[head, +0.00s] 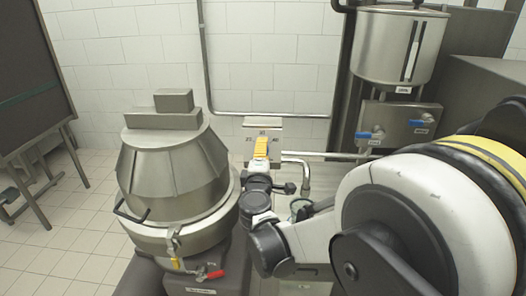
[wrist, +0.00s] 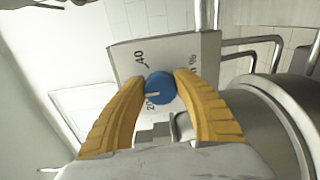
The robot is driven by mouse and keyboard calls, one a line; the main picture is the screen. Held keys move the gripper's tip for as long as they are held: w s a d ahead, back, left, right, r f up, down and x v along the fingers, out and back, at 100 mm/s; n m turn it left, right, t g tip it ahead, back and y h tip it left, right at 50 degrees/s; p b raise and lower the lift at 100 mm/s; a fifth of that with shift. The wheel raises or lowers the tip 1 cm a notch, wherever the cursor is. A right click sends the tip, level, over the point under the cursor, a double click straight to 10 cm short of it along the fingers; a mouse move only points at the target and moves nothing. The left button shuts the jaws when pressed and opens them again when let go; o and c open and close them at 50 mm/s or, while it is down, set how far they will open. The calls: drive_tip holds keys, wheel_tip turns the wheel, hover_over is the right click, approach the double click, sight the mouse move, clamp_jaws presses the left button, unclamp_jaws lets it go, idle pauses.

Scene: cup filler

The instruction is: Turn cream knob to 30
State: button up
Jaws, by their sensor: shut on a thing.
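A round blue knob (wrist: 160,84) with a pale pointer line sits on a light dial plate (wrist: 126,64) in the wrist view. The pointer line points to the left in that picture, between a mark that reads 40 and one lower down that looks like 20. Other lettering, with a % sign, is partly behind the right finger. My gripper (wrist: 161,78) has its two yellow fingers shut on the knob's sides. In the head view my gripper (head: 261,147) reaches the labelled plate (head: 263,122) on the wall side, and hides the knob.
A large steel kettle-like vessel (head: 172,165) stands left of my gripper. A pipe (head: 325,155) runs to the right of it. A steel tank (head: 399,45) and blue-handled valves (head: 364,135) are at the back right.

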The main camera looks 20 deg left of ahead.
drive_tip(key=shift+m, duration=0.3)
drive_tip(key=o, duration=1.2)
drive_tip(key=v, duration=1.2)
